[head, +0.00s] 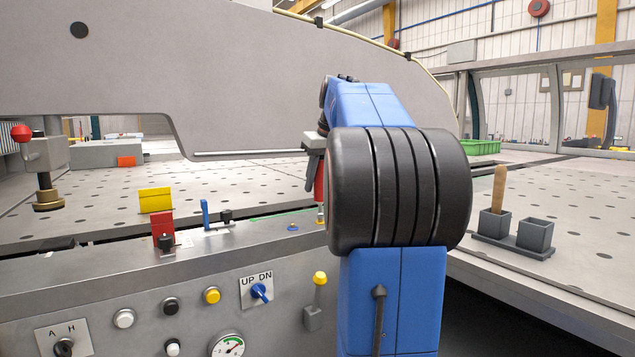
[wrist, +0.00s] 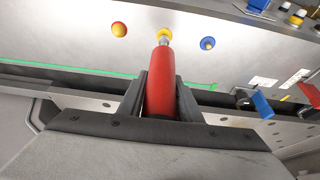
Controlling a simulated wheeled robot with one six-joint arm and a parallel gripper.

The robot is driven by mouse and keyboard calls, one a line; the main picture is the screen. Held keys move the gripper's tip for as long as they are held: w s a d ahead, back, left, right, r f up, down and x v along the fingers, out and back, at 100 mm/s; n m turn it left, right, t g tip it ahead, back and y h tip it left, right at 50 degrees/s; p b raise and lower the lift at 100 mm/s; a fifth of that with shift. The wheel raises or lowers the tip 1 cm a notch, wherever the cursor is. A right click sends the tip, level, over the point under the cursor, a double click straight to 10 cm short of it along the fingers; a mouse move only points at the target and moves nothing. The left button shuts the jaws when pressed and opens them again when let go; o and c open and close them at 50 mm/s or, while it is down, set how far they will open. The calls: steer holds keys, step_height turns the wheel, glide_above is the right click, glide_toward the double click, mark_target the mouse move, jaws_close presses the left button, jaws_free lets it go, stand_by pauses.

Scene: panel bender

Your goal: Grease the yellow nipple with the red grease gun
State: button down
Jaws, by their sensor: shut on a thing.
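My gripper (wrist: 161,95) is shut on the red grease gun (wrist: 160,82), with one dark finger on each side of it. The gun's short metal nozzle points at the yellow nipple (wrist: 164,32) and overlaps its lower edge in the wrist view. I cannot tell whether the tip touches it. In the head view the gun (head: 319,183) hangs upright, nozzle down, above the front ledge, partly hidden by my arm. A red nipple with a yellowish part (wrist: 119,29) and a blue nipple (wrist: 208,43) sit on either side; the blue one also shows in the head view (head: 293,227).
A red plate (head: 163,226), a yellow block (head: 155,200) and a small blue lever (head: 205,214) stand left along the ledge. A yellow-knobbed lever (head: 319,279) is on the front panel. Two grey cups (head: 535,235), one with a wooden handle, stand on the right table.

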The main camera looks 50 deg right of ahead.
steer(key=shift+r, duration=3.5)
steer(key=shift+f, duration=3)
steer(key=shift+f, duration=0.5)
steer(key=shift+r, duration=3.5)
